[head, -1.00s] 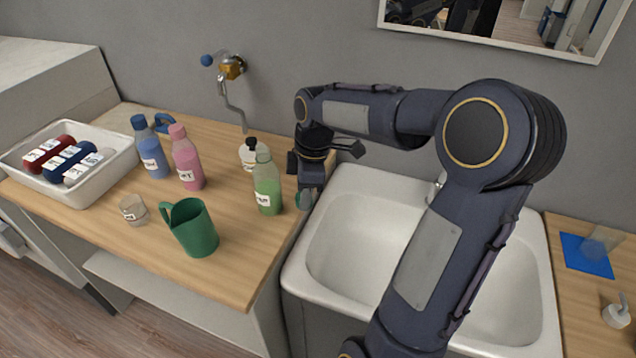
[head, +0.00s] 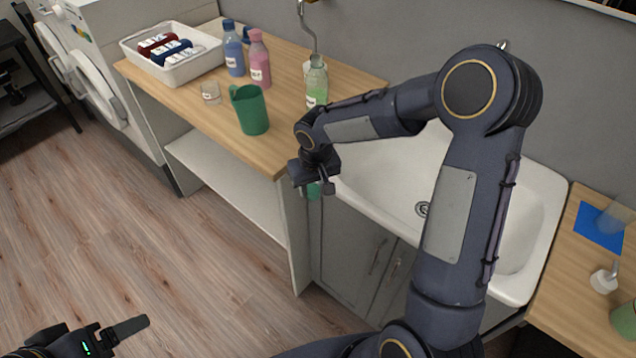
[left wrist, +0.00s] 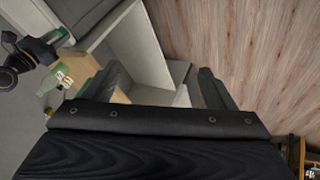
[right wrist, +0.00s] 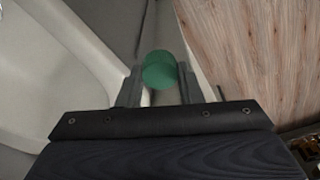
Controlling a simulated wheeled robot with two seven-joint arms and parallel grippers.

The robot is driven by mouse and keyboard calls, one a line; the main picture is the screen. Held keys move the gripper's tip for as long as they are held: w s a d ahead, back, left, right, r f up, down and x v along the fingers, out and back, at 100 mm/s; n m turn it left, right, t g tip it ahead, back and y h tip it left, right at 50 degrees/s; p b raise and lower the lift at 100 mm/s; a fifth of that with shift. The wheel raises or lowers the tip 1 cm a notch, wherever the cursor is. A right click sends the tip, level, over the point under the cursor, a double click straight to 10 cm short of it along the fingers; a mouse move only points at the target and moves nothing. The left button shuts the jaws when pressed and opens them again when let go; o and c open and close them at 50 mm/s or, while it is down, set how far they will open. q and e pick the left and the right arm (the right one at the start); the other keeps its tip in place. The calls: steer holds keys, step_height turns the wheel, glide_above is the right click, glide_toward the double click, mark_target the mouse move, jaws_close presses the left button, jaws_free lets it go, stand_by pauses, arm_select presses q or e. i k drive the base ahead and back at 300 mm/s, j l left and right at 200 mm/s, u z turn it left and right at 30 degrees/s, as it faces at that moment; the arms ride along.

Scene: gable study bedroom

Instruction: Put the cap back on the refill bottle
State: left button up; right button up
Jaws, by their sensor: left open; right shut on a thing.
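The green cap (head: 314,190) is held by my right gripper (head: 314,188), in front of the counter's right end and the sink's front edge. In the right wrist view the cap (right wrist: 159,70) sits between the fingertips of my right gripper (right wrist: 158,85). The green translucent bottle (head: 316,88) stands upright at the counter's right end by the sink; its top shows no coloured cap. My right arm partly covers its base. My left gripper (head: 125,330) is open and empty above the floor at lower left; its spread fingers show in the left wrist view (left wrist: 155,90).
A green jug (head: 251,112), a small clear cup (head: 211,92), a pink bottle (head: 259,62) and a blue bottle (head: 234,55) stand on the counter (head: 185,100). A white tray (head: 205,60) holds several labelled rolls. The white sink (head: 400,165) lies right. Floor in front is clear.

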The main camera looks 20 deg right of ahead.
mark_target(317, 80)
steer(key=z, duration=0.8)
steer(key=j+z, duration=0.2)
steer(key=z, duration=0.15)
steer(key=j+z, duration=0.25)
steer(key=z, duration=0.15)
steer(key=j+z, duration=0.55)
steer(key=j, duration=0.2)
steer(key=k+j+z, duration=0.2)
steer(key=j, duration=0.2)
steer(key=k+j+z, duration=0.15)
steer(key=j, duration=0.3)
steer(key=k+j, duration=0.1)
steer(key=j, duration=0.5)
steer(key=k+j, duration=0.15)
steer(key=j, duration=0.15)
